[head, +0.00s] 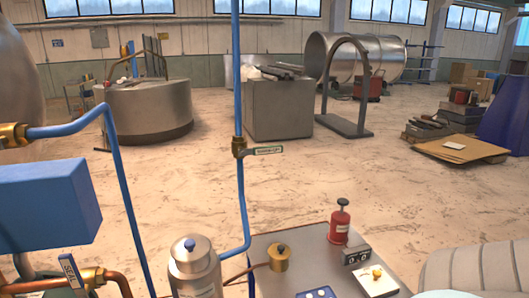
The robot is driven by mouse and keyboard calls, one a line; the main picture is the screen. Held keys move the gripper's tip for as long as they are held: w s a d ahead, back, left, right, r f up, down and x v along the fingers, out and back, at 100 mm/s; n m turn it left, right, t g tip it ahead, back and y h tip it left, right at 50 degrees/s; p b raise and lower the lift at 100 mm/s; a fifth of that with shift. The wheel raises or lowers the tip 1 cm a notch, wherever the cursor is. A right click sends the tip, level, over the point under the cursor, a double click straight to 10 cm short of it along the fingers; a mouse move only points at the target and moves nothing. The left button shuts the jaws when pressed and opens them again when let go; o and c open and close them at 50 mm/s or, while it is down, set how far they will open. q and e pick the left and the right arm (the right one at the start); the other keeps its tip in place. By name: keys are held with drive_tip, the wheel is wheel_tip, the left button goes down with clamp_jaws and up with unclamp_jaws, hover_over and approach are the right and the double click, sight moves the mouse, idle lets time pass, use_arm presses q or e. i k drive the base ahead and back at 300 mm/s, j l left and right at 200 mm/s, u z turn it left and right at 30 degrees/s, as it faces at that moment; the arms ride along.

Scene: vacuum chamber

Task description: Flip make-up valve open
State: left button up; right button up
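A brass valve (239,147) sits on a thin vertical blue pipe (237,75) in the middle of the head view. Its flat lever (266,150) carries a green and white label too small to read for certain. The lever points right, roughly level and across the pipe. A second brass valve (92,278) sits on a copper pipe at the lower left, with a labelled lever (70,272) tilted up to the left. I cannot tell for certain from the labels which one is the make-up valve. Neither of my grippers is in view.
A blue box (45,203) and a brass fitting (12,135) are at left. Below the middle valve are a silver canister (195,266) and a grey panel (300,250) with a red cylinder (339,223). A pale ribbed object (475,270) is at lower right. Space around the lever looks clear.

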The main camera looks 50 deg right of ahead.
sight(257, 150)
drive_tip(key=z, duration=1.45)
